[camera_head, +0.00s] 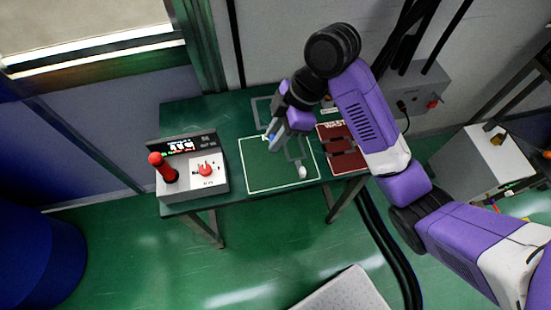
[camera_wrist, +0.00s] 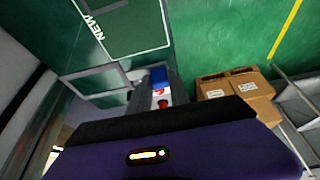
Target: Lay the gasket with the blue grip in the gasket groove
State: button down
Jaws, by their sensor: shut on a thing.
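My gripper (camera_head: 273,140) is over the far part of the green table and shut on a blue grip (camera_head: 271,136). In the wrist view the blue grip (camera_wrist: 158,77) shows beside a grey finger. A thin grey rectangular frame (camera_wrist: 92,74) lies left of it there; I cannot tell whether it belongs to the held gasket. Another grey outline (camera_head: 257,112) shows behind my gripper in the head view; whether it is the gasket groove is unclear. A grey gasket with a white grip (camera_head: 302,172) is at the white-outlined mat (camera_head: 262,184), marked NEW in the wrist view.
A control box (camera_head: 207,184) with a red-topped lever and red knob stands on the table's left. A dark red WASTE tray (camera_head: 350,164) lies right of the mat. Cardboard boxes (camera_wrist: 222,90) show beyond the table edge in the wrist view.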

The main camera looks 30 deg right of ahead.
jog(key=shift+a, duration=0.25)
jog(key=shift+a+f, duration=0.1)
jog(key=shift+f, duration=0.1)
jog(key=f+b, duration=0.4)
jog(key=f, duration=0.3)
jog(key=f+b, duration=0.4)
jog(key=f, duration=0.3)
jog(key=shift+s+d+f+b, duration=0.15)
jog(key=shift+d+f+b, duration=0.05)
jog(key=shift+b, duration=0.1)
jog(key=shift+f+p, duration=0.35)
jog(key=shift+f, duration=2.15)
jog(key=shift+f, duration=0.1)
jog(key=shift+f, duration=0.1)
jog(key=c, duration=1.2)
grip_release()
